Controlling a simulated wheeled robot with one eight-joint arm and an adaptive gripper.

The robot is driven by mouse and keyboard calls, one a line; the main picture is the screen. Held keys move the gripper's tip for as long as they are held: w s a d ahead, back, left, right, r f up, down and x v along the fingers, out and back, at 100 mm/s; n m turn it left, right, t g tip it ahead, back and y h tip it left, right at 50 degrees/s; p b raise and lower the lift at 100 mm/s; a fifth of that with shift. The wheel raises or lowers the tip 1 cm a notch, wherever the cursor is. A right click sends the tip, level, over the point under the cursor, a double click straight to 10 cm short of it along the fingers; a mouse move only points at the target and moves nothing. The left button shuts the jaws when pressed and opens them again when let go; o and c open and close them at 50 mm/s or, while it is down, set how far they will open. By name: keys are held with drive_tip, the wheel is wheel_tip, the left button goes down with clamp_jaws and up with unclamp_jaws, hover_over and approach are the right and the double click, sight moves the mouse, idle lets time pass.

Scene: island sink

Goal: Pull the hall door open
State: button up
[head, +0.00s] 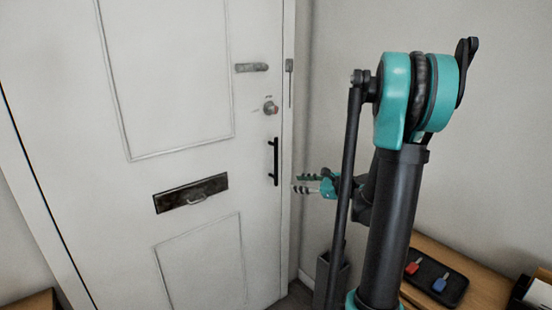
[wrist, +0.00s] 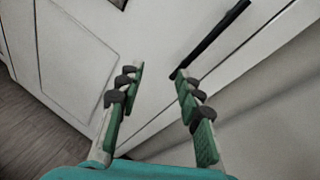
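The hall door (head: 190,130) is white with raised panels and looks closed in its frame in the head view. Its black vertical bar handle (head: 274,162) is near the right edge. My gripper (head: 297,184) is a little right of the handle's lower end, with its fingers pointing left toward the door. In the wrist view, the fingers (wrist: 158,82) are apart with nothing between them. The black handle (wrist: 212,38) runs diagonally there, its lower end near the tip of the right finger. I cannot tell whether they touch.
The door also carries a letter slot (head: 191,193), a round lock (head: 270,107) and a latch (head: 251,67). A wooden table (head: 490,290) at the lower right holds a black tray (head: 456,291) with a red and a blue key. A grey bin (head: 322,272) stands by the wall.

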drive_tip(key=w+d+r+m+t+y, duration=0.2)
drive_tip(key=w+d+r+m+t, duration=0.1)
drive_tip(key=w+d+m, duration=0.15)
drive_tip(key=x, duration=1.7)
drive_tip(key=shift+f, duration=0.3)
clamp_jaws()
